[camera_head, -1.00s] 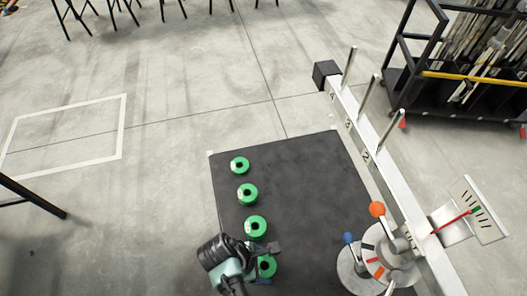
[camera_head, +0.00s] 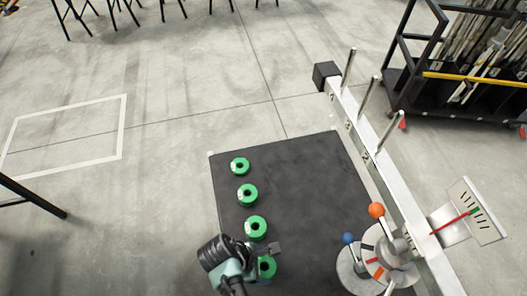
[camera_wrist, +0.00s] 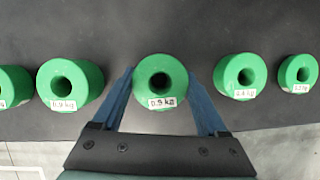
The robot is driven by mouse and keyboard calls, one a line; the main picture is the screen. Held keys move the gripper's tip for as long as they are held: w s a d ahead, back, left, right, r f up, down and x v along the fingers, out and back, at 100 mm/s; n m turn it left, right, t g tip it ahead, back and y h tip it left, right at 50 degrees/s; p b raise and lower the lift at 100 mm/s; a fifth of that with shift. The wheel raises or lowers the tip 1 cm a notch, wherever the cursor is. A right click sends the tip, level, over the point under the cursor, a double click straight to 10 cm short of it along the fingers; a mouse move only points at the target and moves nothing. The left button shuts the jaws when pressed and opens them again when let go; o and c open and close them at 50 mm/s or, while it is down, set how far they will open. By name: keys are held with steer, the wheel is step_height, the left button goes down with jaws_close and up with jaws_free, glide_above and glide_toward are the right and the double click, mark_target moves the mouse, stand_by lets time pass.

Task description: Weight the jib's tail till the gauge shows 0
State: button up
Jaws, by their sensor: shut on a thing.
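The jib (camera_head: 383,165) is a pale beam with several numbered posts, such as an upright pin (camera_head: 368,97); the far pins are bare. The gauge (camera_head: 481,211) is a white plate whose red needle tip lies at or close to a green mark; exact reading too small. Green ring weights stand in a row on the dark mat (camera_head: 305,180), including a far one (camera_head: 240,165). My gripper (camera_wrist: 160,85) is shut on a green weight labelled 0.9 kg (camera_wrist: 160,67), its blue fingers on either side. My gripper also shows in the head view (camera_head: 268,264), partly hiding that weight.
An orange knob (camera_head: 377,210) and a blue knob (camera_head: 348,238) stand near the jib's pivot. A black block (camera_head: 326,74) caps the jib's far end. A black rack cart (camera_head: 460,112) stands at upper right. Neighbouring weights flank my gripper; the mat's middle is clear.

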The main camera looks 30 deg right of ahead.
steer(key=shift+w+r+p, duration=0.15)
steer(key=shift+r+p, duration=1.1)
steer(key=shift+r+p, duration=2.5)
steer(key=shift+p, duration=0.3)
steer(key=shift+d+r, duration=0.1)
step_height(320, 180, up, 7)
steer(key=p, duration=0.8)
steer(key=shift+r, duration=0.15)
